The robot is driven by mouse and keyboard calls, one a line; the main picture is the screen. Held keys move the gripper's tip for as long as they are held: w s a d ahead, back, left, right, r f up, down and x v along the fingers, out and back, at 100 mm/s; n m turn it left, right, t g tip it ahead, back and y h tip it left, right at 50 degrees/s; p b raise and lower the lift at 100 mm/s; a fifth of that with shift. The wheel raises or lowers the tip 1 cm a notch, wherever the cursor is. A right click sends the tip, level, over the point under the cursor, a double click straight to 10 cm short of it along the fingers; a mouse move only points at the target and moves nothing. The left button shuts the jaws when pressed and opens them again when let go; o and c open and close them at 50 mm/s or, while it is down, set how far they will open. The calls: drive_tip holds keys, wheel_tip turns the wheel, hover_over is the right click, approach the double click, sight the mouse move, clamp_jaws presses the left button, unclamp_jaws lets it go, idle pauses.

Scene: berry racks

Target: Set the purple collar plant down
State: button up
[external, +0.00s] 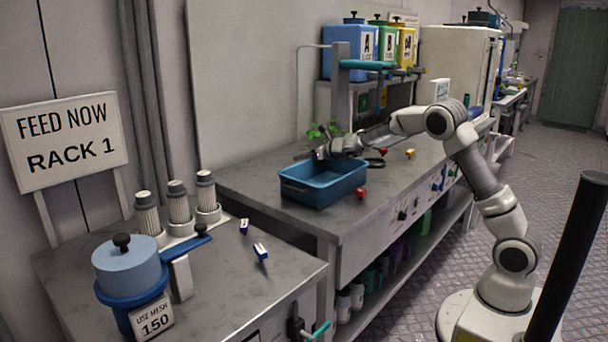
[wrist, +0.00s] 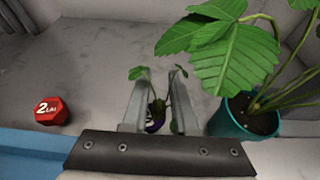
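The purple collar plant (wrist: 155,126) is a small seedling with a dark stem, a purple band low on it and a few green leaves. In the wrist view it sits between the two fingers of my gripper (wrist: 159,90), which look closed in around it; the fingers partly hide it. In the external view my gripper (external: 323,153) is low over the bench at the back edge of the blue tray (external: 325,194). The small plant cannot be made out there.
A larger leafy plant in a teal pot (wrist: 243,117) stands close to the right of my gripper. A red hexagonal weight (wrist: 52,111) lies to the left. The blue tray's rim (wrist: 32,143) is at lower left. Grey bench around the weight is clear.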

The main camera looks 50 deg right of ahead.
drive_tip(key=shift+s+f+p, duration=0.15)
drive_tip(key=shift+f+p, duration=0.15)
drive_tip(key=shift+p, duration=0.2)
drive_tip(key=r+v, duration=0.1)
drive_tip(key=v, duration=1.1)
drive_tip(key=s+a+r+n+y, duration=0.4)
drive_tip(key=s+a+r+n, duration=0.3)
drive_tip(key=n, duration=0.4)
drive_tip(key=s+a+f+n+g+y, duration=0.1)
drive_tip(key=s+a+n+g, duration=0.1)
drive_tip(key=s+a+n, duration=0.35)
drive_tip(key=s+a+n+g+y, duration=0.2)
drive_tip(key=s+n, duration=0.4)
drive_tip(key=s, duration=0.3)
drive_tip(key=s+d+f+n+g+h, duration=0.2)
drive_tip(key=s+n, duration=0.4)
drive_tip(key=s, duration=0.3)
drive_tip(key=s+d+f+n+g+h, duration=0.2)
drive_tip(key=s+d+f+n+h, duration=0.3)
drive_tip(key=s, duration=0.4)
drive_tip(key=shift+s+d+f+n, duration=0.2)
drive_tip(key=shift+d+f+n, duration=0.35)
drive_tip(key=shift+n, duration=0.7)
drive_tip(key=shift+a, duration=0.15)
